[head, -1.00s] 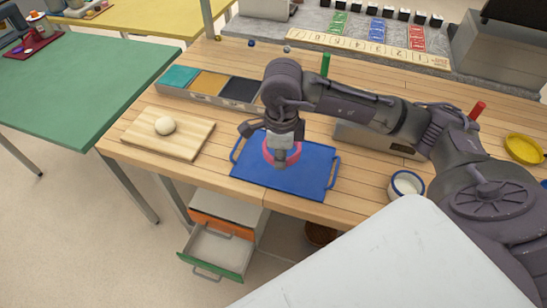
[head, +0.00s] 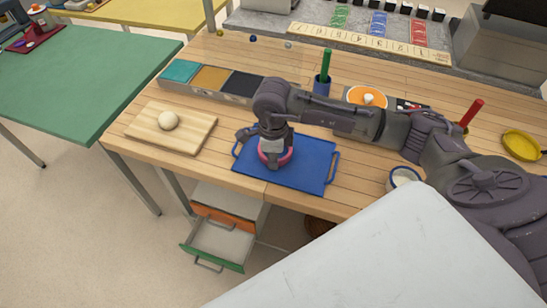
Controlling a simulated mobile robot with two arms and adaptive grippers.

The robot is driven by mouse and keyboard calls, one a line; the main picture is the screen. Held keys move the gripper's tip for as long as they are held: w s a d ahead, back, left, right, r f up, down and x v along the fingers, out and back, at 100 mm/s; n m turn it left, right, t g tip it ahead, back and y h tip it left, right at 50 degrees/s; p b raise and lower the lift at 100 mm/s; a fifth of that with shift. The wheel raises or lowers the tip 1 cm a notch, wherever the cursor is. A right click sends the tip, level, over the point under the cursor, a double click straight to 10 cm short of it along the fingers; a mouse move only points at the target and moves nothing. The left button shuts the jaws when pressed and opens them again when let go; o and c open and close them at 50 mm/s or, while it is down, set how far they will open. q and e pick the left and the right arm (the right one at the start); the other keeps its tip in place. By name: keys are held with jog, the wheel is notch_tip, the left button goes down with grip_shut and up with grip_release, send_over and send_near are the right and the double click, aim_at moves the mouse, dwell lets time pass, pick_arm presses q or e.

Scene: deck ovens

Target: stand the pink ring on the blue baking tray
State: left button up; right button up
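The blue baking tray (head: 310,164) lies flat on the wooden table, with a handle at each end. The pink ring (head: 289,158) is at the left part of the tray, directly under my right gripper (head: 275,157). The gripper hides much of the ring, and its fingertips appear to be within the ring's outline. I cannot tell whether the ring touches the tray or whether the fingers grip it. My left gripper is not in view.
A bin with coloured compartments (head: 205,94) stands behind. A blue-rimmed cup (head: 402,176) is to the right. An open drawer (head: 222,243) juts out below the table.

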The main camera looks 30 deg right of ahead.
jog(key=o, duration=0.4)
jog(key=shift+o, duration=0.2)
jog(key=shift+r+p, duration=0.2)
jog(key=shift+p, duration=0.1)
jog(key=shift+r, duration=0.25)
notch_tip(320, 180, up, 11)
jog(key=b, duration=0.3)
jog(key=shift+r, duration=0.2)
jog(key=shift+s+f, duration=0.1)
jog(key=shift+s, duration=0.05)
